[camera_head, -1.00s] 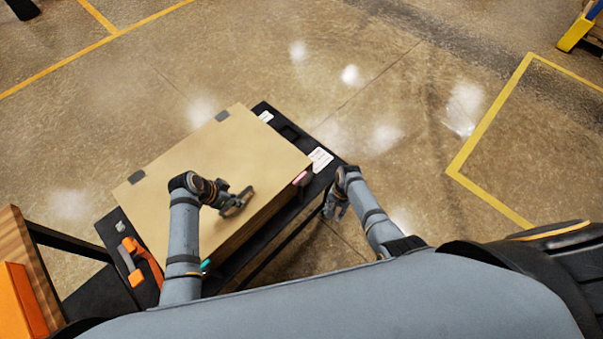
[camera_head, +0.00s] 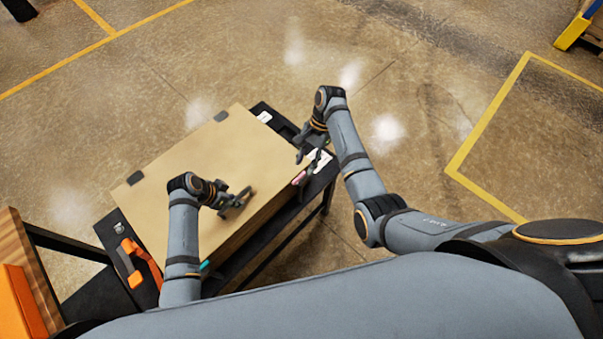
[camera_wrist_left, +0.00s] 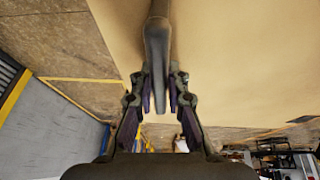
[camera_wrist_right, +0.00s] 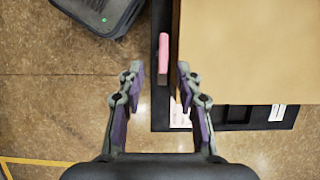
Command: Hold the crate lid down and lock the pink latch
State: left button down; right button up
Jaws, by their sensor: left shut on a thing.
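The tan crate lid (camera_head: 215,150) lies flat on the crate, on a dark cart. My left gripper (camera_head: 236,198) is over the lid, shut on its dark handle, which shows between the fingers in the left wrist view (camera_wrist_left: 157,55). The pink latch (camera_head: 299,178) is on the crate's right side, near the corner. In the right wrist view the pink latch (camera_wrist_right: 163,53) stands upright in the picture, ahead of and between the fingertips. My right gripper (camera_wrist_right: 160,73) is open and empty, apart from the latch. In the head view the right gripper (camera_head: 306,152) is just beyond the latch.
A teal latch (camera_head: 205,265) shows on the crate's near side, partly behind my left arm. An orange-handled item (camera_head: 132,262) lies on the black cart top (camera_head: 107,232) at left. White labels (camera_head: 321,160) are on the cart's right end.

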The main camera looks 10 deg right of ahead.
aim_at(301, 178)
jog(key=x, duration=0.5)
jog(key=shift+s+a+f, duration=0.1)
jog(key=shift+a+f, duration=0.1)
jog(key=shift+f, duration=0.2)
jog(key=shift+c, duration=0.3)
grip_shut()
jog(key=shift+f, duration=0.1)
